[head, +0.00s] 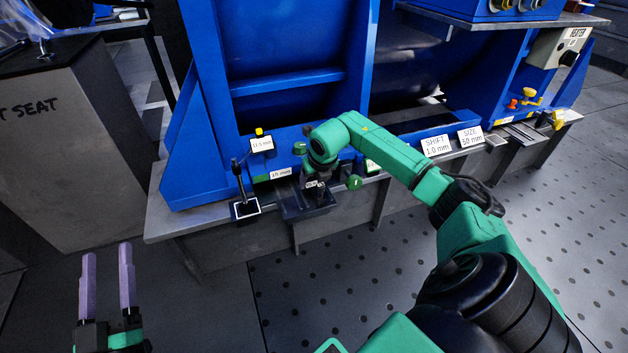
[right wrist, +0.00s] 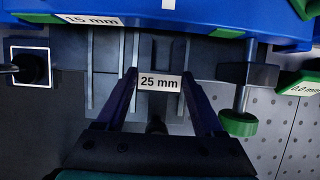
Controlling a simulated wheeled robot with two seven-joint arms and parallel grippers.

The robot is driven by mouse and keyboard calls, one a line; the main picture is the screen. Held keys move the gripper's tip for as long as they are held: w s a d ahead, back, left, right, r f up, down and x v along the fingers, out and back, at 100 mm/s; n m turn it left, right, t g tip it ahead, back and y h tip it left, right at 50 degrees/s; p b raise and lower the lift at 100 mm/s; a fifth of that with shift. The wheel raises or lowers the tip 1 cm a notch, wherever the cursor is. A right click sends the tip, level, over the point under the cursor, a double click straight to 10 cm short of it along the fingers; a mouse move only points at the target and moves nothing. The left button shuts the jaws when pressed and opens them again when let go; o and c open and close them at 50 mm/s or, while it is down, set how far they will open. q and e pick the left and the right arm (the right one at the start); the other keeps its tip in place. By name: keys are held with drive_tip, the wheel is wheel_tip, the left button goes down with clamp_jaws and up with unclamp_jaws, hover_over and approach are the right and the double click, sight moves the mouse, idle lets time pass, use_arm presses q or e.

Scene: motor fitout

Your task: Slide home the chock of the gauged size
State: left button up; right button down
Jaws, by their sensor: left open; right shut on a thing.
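A dark chock labelled 25 mm (right wrist: 160,83) sits between the fingers of my right gripper (right wrist: 168,92), which is shut on it. Most of its body is hidden behind the label and fingers. In the head view my right gripper (head: 315,186) is low over a dark tray (head: 308,211) at the front of the blue machine. A 15 mm label (head: 281,173) is left of it; it also shows in the right wrist view (right wrist: 92,20). A small display (head: 261,144) seems to read 11.5 mm. My left gripper (head: 108,282) is open and empty, at lower left.
Signs reading SHIFT 1.0 mm (head: 435,145) and SIZE 50 mm (head: 471,136) stand further right. A green knob (right wrist: 238,123) is close right of my right gripper. A black lever on a white-edged square base (head: 245,209) stands left of the tray. The floor in front is clear.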

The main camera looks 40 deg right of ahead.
use_arm(q)
drive_tip(key=shift+f, duration=0.3)
use_arm(e)
drive_tip(key=shift+r, duration=0.1)
idle(0.5)
drive_tip(key=shift+p, duration=0.35)
use_arm(q)
drive_tip(key=shift+r, duration=0.35)
drive_tip(key=shift+f, duration=0.2)
use_arm(e)
drive_tip(key=shift+f, duration=0.4)
unclamp_jaws()
